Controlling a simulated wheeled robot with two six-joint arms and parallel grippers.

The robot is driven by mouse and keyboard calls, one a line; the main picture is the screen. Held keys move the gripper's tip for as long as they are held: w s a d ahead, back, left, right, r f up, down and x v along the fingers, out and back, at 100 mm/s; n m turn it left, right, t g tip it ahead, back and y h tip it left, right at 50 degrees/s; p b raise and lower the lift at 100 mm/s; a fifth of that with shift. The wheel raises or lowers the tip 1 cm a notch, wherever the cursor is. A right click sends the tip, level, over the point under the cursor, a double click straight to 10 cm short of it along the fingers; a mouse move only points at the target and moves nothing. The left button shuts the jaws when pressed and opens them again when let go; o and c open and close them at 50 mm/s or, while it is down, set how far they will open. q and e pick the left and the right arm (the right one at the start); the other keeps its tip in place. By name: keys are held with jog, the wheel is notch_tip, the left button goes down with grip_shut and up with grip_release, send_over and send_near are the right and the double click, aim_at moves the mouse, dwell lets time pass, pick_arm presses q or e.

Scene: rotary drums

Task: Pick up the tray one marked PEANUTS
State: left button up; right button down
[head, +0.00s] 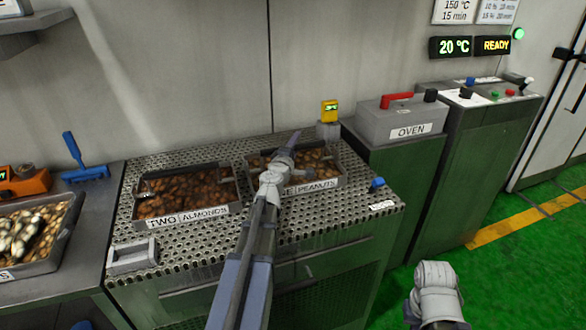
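The tray marked PEANUTS (325,183) is a shallow metal tray of brown nuts on a perforated metal top. Its label's left part is hidden behind my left arm. My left gripper (289,147) is over this tray, with its dark fingertips near the far rim. I see it almost edge-on, so its opening and any contact with the rim are unclear. A second tray, marked TWO ALMONDS (188,217), sits just left of it. Of my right arm, only a pale link shows at the bottom right; its gripper is not visible.
The perforated counter (365,205) has bare room to the right, with a blue knob (377,184). A yellow display (329,110) stands behind. A grey OVEN box (402,124) is at right.

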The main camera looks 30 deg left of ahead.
pick_arm(q)
grip_shut()
dwell(1.0)
